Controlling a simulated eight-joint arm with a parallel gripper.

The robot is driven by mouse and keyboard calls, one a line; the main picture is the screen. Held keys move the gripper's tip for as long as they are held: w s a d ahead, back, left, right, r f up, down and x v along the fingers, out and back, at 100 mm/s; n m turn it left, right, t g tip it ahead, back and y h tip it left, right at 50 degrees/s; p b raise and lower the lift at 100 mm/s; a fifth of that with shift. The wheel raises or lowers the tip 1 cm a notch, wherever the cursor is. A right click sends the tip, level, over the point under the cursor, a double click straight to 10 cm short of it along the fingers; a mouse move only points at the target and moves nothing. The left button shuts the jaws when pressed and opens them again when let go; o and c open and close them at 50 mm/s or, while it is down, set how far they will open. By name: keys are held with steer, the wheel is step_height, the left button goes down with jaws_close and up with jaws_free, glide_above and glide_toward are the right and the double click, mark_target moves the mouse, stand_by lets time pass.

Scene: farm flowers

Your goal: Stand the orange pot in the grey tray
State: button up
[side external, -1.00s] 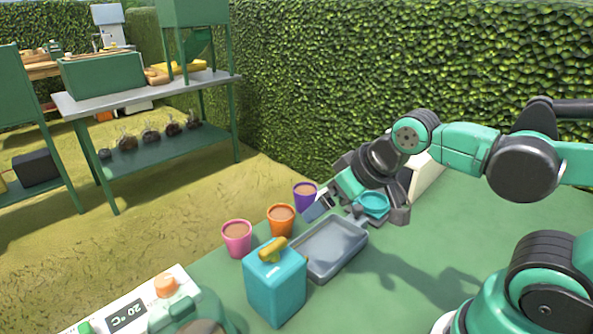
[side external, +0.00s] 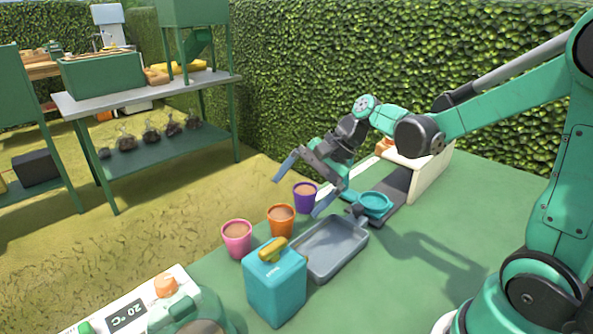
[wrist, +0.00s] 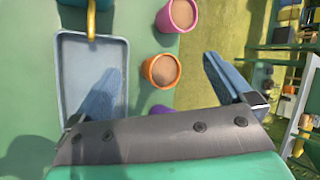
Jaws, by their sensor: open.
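The orange pot (side external: 281,221), filled with brown soil, stands upright on the green table between the pink pot (side external: 237,239) and the purple pot (side external: 305,197). The empty grey tray (side external: 331,262) lies just right of it. My gripper (side external: 299,183) is open and empty, above the purple pot and behind the orange pot. In the wrist view the orange pot (wrist: 162,70) shows between my two spread blue fingers, ahead of them, with the grey tray (wrist: 68,75) to its left. The purple pot (wrist: 161,110) is partly hidden by my gripper in that view.
A teal canister (side external: 275,287) with a yellow handle stands at the tray's near end. A teal round dish (side external: 374,204) sits beyond the tray. The table right of the tray is clear.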

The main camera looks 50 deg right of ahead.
mark_target(270, 218)
steer(key=w+d+f+m+y, duration=0.1)
steer(key=m+y, duration=0.1)
steer(key=m, duration=0.1)
steer(key=w+d+f+m+y, duration=0.1)
steer(key=d+f+m+y, duration=0.1)
steer(key=m, duration=0.1)
steer(key=w+d+f+m+t+y, duration=0.1)
steer(key=d+f+m, duration=0.1)
steer(key=shift+f+m+y, duration=0.1)
steer(key=shift+m+y, duration=0.3)
steer(key=shift+s+d+f+m+y, duration=0.1)
steer(key=shift+d+f+m+y, duration=0.05)
steer(key=shift+f+m+y, duration=0.2)
steer(key=shift+x, duration=2.75)
steer(key=c, duration=1.4)
steer(key=shift+r, duration=0.1)
